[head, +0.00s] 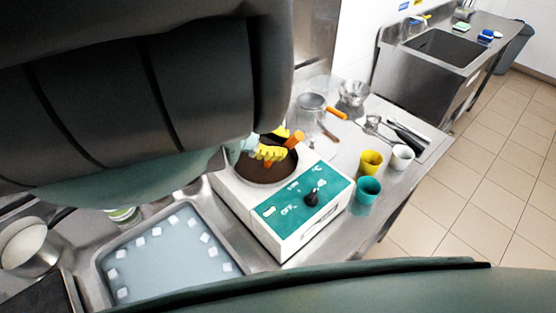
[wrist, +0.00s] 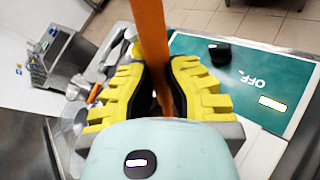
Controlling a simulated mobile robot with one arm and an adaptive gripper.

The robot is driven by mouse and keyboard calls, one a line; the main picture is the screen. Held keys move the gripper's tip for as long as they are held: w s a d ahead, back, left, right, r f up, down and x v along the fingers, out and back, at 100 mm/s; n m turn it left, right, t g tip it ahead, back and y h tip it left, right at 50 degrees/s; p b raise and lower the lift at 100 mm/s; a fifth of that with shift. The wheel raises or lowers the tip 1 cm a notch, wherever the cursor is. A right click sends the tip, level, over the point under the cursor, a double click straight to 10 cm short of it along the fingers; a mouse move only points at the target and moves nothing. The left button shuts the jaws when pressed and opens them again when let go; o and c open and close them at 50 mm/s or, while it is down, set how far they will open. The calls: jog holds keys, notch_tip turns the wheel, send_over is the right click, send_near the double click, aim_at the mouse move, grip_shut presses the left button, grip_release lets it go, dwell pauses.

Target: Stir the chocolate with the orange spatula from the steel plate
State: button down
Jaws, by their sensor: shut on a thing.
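My gripper (head: 281,145), with yellow ribbed fingers, is over the round pot of dark brown chocolate (head: 262,174) in the white machine. It is shut on the orange spatula (head: 295,138), which slants up between the fingers. In the wrist view, my gripper (wrist: 158,95) pinches the orange spatula (wrist: 149,35), whose handle rises out of the top of the picture. The steel plate cannot be made out with certainty.
The white machine (head: 246,212) has a teal panel with a black knob. A tray of water with ice cubes (head: 165,250) lies to its left. Yellow (head: 371,162), white (head: 401,157) and teal (head: 367,190) cups stand to its right. Strainers and utensils lie behind.

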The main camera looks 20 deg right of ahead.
aim_at(299, 133)
jog(key=shift+s+d+r+p, duration=0.2)
jog(key=shift+s+r+p, duration=0.35)
jog(key=shift+r+p, duration=0.8)
jog(key=shift+s+d+r+p, duration=0.25)
jog(key=shift+s+r+p, duration=0.4)
jog(key=shift+p, duration=1.25)
jog(key=shift+s+d+r+p, duration=0.2)
jog(key=shift+s+r+p, duration=0.25)
jog(key=shift+r+p, duration=0.9)
jog(key=shift+s+p, duration=0.2)
jog(key=shift+p, duration=0.5)
notch_tip(299, 133, up, 5)
jog(key=p, duration=0.5)
